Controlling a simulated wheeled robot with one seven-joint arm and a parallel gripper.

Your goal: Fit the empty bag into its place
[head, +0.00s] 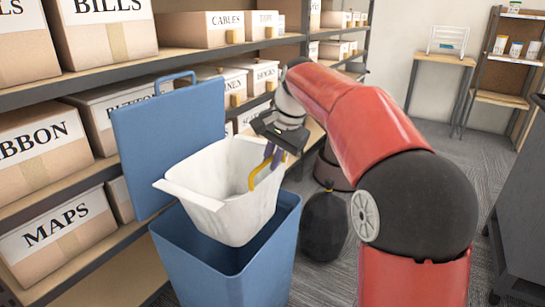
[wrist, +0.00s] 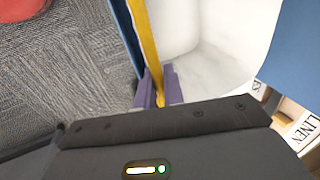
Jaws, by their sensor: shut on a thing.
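The empty bag (head: 215,185) is a white, open-mouthed liner with a yellow strap (head: 262,174) at its right side. My gripper (head: 272,156) is shut on the yellow strap, with purple fingers either side of it. The wrist view also shows the fingers (wrist: 152,90), the strap (wrist: 146,40) and the white inside of the bag (wrist: 205,60). The bag hangs roughly upright over the blue bin (head: 215,268), its rim well above the bin's rim. Its lower end shows within the bin's opening; I cannot tell how deep it reaches. The blue lid (head: 150,140) stands open behind.
A dark, full-looking bag (head: 323,226) sits on the carpet right of the bin. Shelves with labelled boxes (head: 45,228) stand close behind and left. A grey cabinet (head: 520,210) is at the right edge. Carpet (head: 420,140) is clear toward the back right.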

